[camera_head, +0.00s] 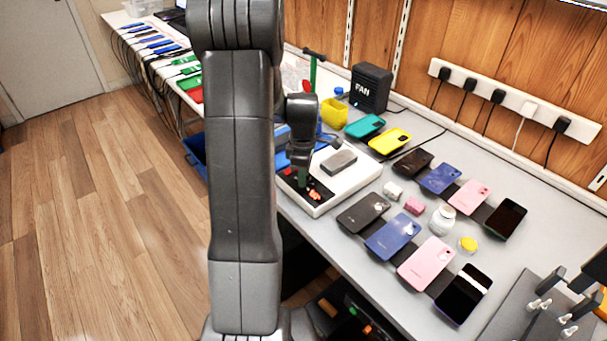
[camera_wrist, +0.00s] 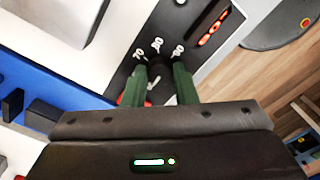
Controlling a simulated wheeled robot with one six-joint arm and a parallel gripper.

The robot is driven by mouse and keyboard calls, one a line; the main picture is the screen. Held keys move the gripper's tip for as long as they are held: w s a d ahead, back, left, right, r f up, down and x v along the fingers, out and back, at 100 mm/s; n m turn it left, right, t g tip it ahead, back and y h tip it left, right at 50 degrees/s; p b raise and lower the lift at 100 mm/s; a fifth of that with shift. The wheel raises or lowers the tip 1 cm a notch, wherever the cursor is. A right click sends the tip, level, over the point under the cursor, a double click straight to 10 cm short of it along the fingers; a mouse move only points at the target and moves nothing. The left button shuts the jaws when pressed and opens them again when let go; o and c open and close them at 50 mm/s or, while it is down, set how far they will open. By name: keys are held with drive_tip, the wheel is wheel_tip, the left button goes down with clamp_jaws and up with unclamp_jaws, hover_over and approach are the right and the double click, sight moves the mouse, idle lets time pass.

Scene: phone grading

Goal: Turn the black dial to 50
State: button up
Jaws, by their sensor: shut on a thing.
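The black dial (camera_wrist: 159,66) shows in the wrist view between the two green fingers of my gripper (camera_wrist: 161,76), which is shut on it. Most of the dial is hidden by the fingers. A display with orange-red digits (camera_wrist: 213,31) is on the same panel, also hard to read. In the head view my gripper (camera_head: 303,178) reaches down onto the front panel of the white device (camera_head: 352,187); the dial is hidden there.
A grey slab (camera_head: 339,162) lies on the white device. To its right are several phones, including a black one (camera_head: 363,213) and a blue one (camera_head: 392,236), with a white jar (camera_head: 442,219). A black fan box (camera_head: 371,88) and a yellow bin (camera_head: 334,113) stand behind.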

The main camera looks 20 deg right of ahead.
drive_tip(key=shift+n, duration=0.6)
drive_tip(key=o, duration=1)
wheel_tip(320, 180, up, 14)
drive_tip(key=shift+f+p, duration=0.1)
drive_tip(key=shift+p, duration=0.25)
wheel_tip(320, 180, down, 14)
drive_tip(key=shift+r+b, duration=0.1)
drive_tip(key=shift+b, duration=0.25)
idle(0.3)
